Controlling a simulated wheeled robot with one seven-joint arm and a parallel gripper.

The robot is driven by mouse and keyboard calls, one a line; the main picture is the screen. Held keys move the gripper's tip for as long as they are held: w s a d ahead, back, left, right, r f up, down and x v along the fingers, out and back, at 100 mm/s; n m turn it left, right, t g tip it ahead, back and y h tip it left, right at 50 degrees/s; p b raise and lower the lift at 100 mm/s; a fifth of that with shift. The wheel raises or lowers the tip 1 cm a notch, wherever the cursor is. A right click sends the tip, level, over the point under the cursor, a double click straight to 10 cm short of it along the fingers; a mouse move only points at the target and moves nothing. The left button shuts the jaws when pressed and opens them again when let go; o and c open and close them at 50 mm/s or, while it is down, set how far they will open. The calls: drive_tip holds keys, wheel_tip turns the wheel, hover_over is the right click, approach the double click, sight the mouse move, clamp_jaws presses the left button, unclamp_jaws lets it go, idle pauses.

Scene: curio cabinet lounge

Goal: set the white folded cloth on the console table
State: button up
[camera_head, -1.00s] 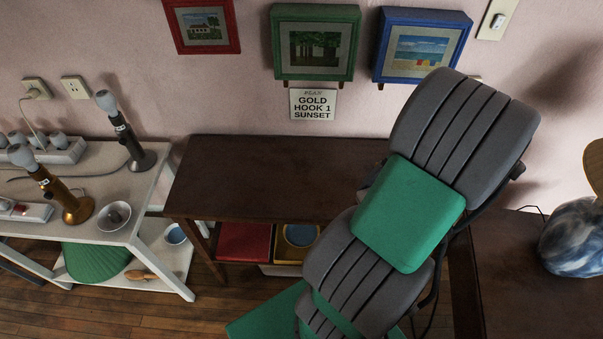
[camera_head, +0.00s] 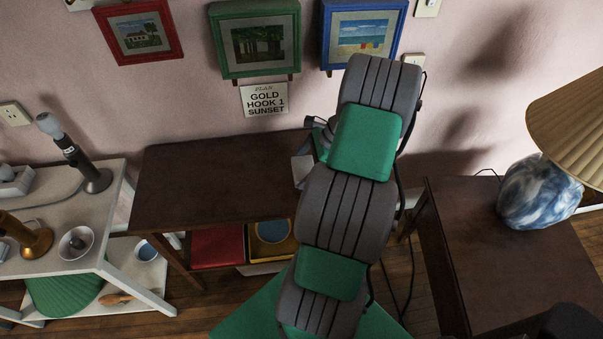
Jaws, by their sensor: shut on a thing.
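The console table (camera_head: 215,180) is a dark brown wooden table against the wall, left of my arm, with a bare top. A pale grey-white flat piece, seemingly the white folded cloth (camera_head: 302,170), shows at the table's right end, partly hidden by my arm. My gripper (camera_head: 313,150) is just above it, mostly hidden behind my arm, and is shut on the cloth. I cannot tell whether the cloth touches the tabletop.
A red box (camera_head: 217,247) and a yellow bin (camera_head: 272,243) sit under the console table. A white shelf unit (camera_head: 55,250) with lamp parts stands left. A second dark table (camera_head: 510,255) with a blue-white lamp (camera_head: 540,195) stands right. Framed pictures hang above.

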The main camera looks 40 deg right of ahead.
sight(302, 174)
drive_tip(key=shift+w+f, duration=0.1)
drive_tip(key=shift+f, duration=1.6)
drive_tip(key=shift+f, duration=0.1)
drive_tip(key=o, duration=1.6)
